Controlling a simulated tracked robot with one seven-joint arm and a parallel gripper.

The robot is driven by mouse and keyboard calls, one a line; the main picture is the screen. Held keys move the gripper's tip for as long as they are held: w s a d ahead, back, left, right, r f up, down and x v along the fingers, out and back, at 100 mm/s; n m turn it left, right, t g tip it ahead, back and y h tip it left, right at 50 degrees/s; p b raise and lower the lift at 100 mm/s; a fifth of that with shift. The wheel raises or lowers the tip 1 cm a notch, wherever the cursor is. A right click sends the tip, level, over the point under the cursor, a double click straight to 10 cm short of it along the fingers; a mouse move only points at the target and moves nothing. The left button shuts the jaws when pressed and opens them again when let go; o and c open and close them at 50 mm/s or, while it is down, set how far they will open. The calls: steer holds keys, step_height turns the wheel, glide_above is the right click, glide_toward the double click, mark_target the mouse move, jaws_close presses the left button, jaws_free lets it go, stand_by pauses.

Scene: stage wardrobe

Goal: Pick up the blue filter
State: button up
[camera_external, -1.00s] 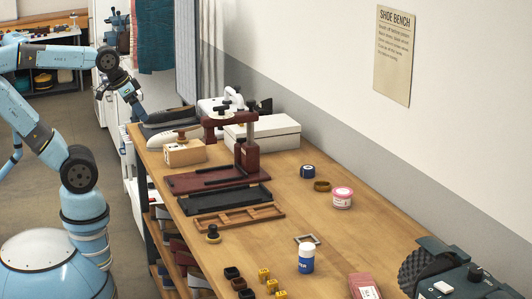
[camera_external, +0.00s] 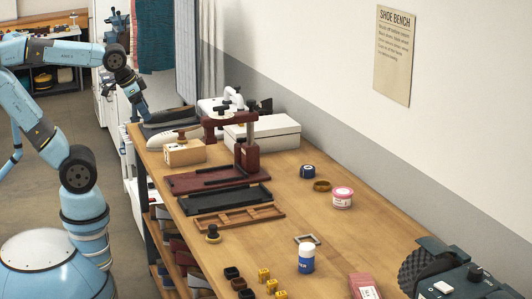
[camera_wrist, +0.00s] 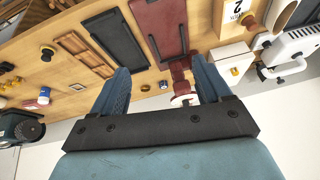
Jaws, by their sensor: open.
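No thing in view is plainly marked as a filter. A small dark blue round piece (camera_external: 308,171) lies on the bench, right of the dark red press, and is the closest match. In the wrist view a small blue piece (camera_wrist: 163,85) shows between my fingers, probably the same one. A white bottle with a blue base (camera_external: 306,259) stands nearer the front. My gripper (camera_external: 143,111) is over the bench's far left end, beside the grey shoe and well away from both. In the wrist view my gripper (camera_wrist: 160,70) is open, with nothing between its fingers at close range.
The dark red press (camera_external: 246,155), a white box (camera_external: 270,133) and a wooden block (camera_external: 184,152) stand on the bench. A brown ring (camera_external: 322,186) and pink tin (camera_external: 342,197) lie close to the blue piece. Bare bench lies mid-right.

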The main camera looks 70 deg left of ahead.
steer(key=w+d+f+m+y, duration=0.1)
steer(key=w+d+m+y, duration=0.15)
steer(key=w+m, duration=0.45)
steer(key=w+d+f+m+y, duration=0.1)
steer(key=w+m+y, duration=0.2)
steer(key=w, duration=0.8)
steer(key=w+d+m+t, duration=0.3)
steer(key=w+d+m, duration=0.1)
steer(key=w+d, duration=0.2)
steer(key=m+t+h, duration=0.9)
steer(key=m+h, duration=0.3)
steer(key=m, duration=1.3)
glide_above(307, 258)
steer(key=s+a, duration=0.4)
step_height(307, 258, down, 15)
step_height(307, 258, down, 8)
steer(key=shift+s+d+r, duration=0.1)
steer(key=shift+d, duration=0.05)
steer(key=shift+x, duration=3.8)
